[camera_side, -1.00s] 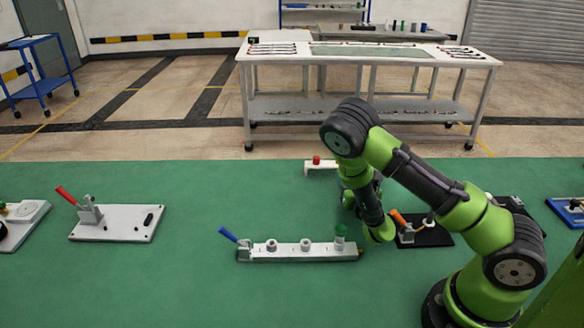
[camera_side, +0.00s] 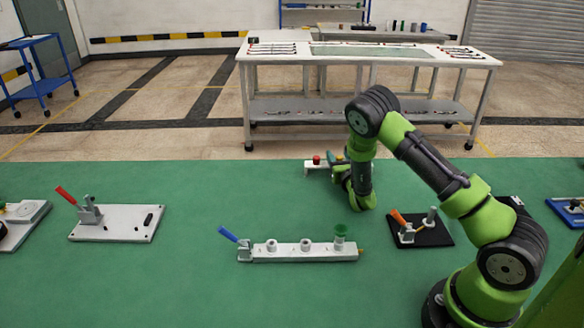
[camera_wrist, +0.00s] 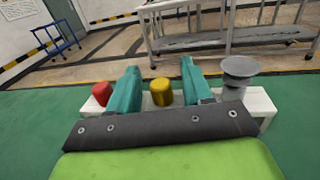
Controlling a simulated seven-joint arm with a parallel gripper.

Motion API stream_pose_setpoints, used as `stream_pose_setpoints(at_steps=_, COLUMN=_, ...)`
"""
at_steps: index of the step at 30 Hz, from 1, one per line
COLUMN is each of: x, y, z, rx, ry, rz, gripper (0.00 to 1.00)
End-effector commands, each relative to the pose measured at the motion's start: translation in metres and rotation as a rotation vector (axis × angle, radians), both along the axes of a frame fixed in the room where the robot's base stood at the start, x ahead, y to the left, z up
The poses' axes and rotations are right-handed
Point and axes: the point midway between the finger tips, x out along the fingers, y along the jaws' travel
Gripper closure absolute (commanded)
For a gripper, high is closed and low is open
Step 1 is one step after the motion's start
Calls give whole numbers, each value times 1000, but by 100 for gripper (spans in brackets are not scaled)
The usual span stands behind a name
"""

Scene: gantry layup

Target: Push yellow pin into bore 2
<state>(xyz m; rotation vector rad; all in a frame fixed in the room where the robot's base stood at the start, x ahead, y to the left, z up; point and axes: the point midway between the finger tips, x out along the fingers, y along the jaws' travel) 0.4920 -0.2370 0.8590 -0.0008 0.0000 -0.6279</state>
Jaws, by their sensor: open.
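The yellow pin (camera_wrist: 162,91) stands upright in a white rack (camera_wrist: 262,101) in the wrist view. My gripper (camera_wrist: 157,76) is open, with one teal finger on each side of the yellow pin; I cannot tell whether they touch it. In the side view my gripper (camera_side: 338,157) is at the rack (camera_side: 309,169) and partly hides it. A long white bar (camera_side: 322,254) lies nearer the camera, with grey ring-topped bores on its left (camera_side: 271,245) and middle (camera_side: 306,245). A green flared part (camera_side: 341,230) sits on the right one. Bore numbers are not readable.
A red pin (camera_wrist: 101,93) and a grey flanged part (camera_wrist: 239,72) flank the yellow pin in the rack. A blue lever (camera_side: 228,235) rises at the bar's left end. A black plate with an orange-handled clamp (camera_side: 433,235) lies right.

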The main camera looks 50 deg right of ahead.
Motion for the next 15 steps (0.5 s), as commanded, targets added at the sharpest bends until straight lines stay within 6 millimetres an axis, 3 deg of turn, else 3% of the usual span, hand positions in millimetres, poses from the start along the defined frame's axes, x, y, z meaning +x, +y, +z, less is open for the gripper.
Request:
stream_pose_setpoints(at_steps=3, x=0, y=0, z=0, rx=1, ry=1, rz=0, gripper=53)
stream_pose_setpoints(at_steps=12, x=-1, y=0, z=0, rx=0, ry=0, rz=0, gripper=99)
stream_pose_setpoints(at_steps=15, x=-1, y=0, z=0, rx=0, ry=0, rz=0, gripper=100)
